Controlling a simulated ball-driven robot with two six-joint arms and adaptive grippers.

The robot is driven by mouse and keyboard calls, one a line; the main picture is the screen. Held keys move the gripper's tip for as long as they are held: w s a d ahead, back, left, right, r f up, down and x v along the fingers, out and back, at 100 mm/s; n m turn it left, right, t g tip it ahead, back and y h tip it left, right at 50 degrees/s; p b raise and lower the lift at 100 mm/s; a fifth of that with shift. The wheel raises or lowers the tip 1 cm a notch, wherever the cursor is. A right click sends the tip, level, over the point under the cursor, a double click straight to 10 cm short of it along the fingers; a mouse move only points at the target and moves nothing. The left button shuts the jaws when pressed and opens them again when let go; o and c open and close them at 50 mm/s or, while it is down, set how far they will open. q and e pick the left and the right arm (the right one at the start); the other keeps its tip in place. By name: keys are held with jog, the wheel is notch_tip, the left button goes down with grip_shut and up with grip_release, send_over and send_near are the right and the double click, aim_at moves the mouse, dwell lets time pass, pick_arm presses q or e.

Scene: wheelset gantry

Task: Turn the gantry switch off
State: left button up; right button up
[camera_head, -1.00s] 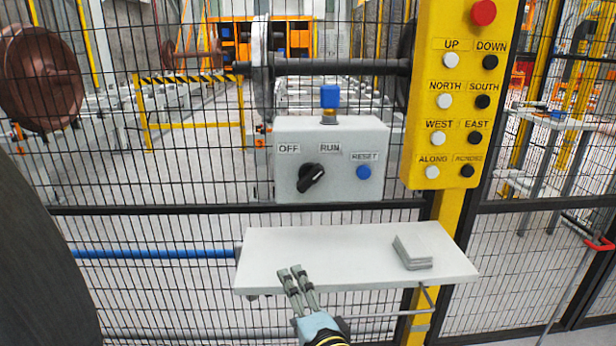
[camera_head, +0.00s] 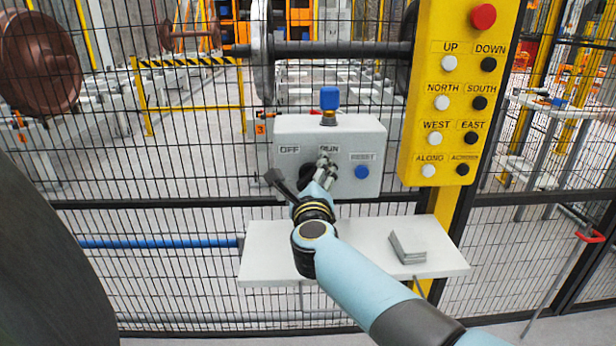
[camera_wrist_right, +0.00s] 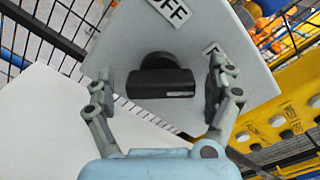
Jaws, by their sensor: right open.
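The gantry switch is a black rotary knob (camera_head: 307,172) on a light grey box (camera_head: 230,0) below the labels OFF and RUN; my right gripper partly hides it in the head view. The wrist view shows the knob's bar (camera_wrist_right: 160,84) lying between my right gripper's fingers (camera_wrist_right: 161,82), with a gap on both sides. My right gripper (camera_head: 299,170) is open in front of the box, one finger on each side of the knob. Which label the knob points to is hard to tell now. My left gripper is not in view.
A blue RESET button (camera_head: 362,172) sits right of the knob, and a blue-topped part (camera_head: 329,99) stands on the box. A yellow button panel (camera_head: 437,120) is at the right. A white shelf (camera_head: 262,262) below holds a grey block (camera_head: 407,246). Black mesh fence lies behind.

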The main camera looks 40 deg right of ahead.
jog(key=shift+w+d, duration=0.15)
jog(key=shift+w, duration=0.05)
jog(key=shift+c, duration=0.2)
jog(key=c, duration=1.1)
